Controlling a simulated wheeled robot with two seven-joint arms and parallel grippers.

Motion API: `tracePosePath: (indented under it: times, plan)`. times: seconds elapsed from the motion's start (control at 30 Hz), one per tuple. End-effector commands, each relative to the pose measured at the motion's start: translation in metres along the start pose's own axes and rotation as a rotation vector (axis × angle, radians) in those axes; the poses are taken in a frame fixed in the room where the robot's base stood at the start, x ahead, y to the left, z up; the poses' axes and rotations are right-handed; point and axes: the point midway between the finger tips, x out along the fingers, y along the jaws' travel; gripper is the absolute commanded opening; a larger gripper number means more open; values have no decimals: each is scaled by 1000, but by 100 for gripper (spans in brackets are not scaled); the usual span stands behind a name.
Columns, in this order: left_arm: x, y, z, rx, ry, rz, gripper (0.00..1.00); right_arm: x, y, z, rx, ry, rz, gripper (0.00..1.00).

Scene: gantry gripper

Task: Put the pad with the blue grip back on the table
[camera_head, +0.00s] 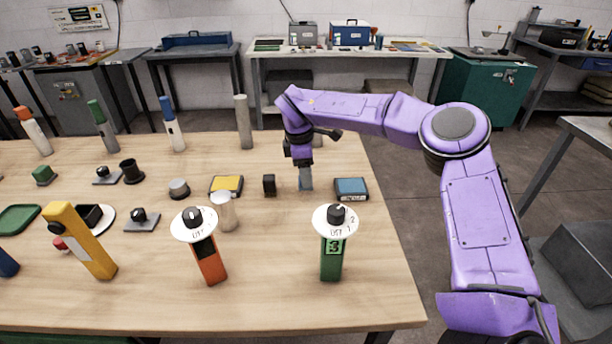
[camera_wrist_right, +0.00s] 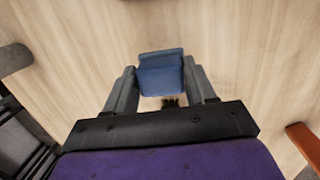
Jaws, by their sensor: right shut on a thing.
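My right gripper (camera_head: 303,163) points down over the right part of the table (camera_head: 300,300). It is shut on the pad with the blue grip (camera_head: 306,179), a small blue-grey block below the fingers. In the right wrist view the blue grip (camera_wrist_right: 161,72) sits between the two grey fingers. I cannot tell whether the pad's underside touches the table; its lower part is hard to make out. My left gripper is not in view.
A blue-topped flat box (camera_head: 351,188) lies just right of the held pad. A small black block (camera_head: 269,185) and a yellow-topped box (camera_head: 227,185) lie to the left. A green-handled dial tool (camera_head: 333,250) stands in front. Bare wood shows around the pad.

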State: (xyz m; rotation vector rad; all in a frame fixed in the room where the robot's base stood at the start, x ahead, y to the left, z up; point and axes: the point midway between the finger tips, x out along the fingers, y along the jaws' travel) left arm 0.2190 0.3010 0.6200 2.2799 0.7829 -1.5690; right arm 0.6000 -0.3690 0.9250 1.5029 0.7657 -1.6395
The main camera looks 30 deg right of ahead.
Motion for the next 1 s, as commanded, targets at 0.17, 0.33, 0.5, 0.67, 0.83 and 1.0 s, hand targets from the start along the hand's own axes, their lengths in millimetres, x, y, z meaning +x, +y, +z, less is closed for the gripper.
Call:
tracePosePath:
  times: [0.17, 0.33, 0.5, 0.67, 0.83, 1.0]
  plan:
    - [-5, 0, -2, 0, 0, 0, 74, 25, 3, -2, -2, -2, -3, 26]
    - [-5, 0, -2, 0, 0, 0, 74, 37, 2, -4, -1, 1, 1, 27]
    - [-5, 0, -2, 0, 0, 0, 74, 37, 2, -4, -1, 0, 0, 81]
    - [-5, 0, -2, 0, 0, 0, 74, 37, 2, -4, -1, 0, 0, 81]
    - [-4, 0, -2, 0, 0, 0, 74, 33, 2, -4, -1, 1, 1, 81]
    - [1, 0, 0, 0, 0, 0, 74, 0, 3, -4, 1, 2, 4, 81]
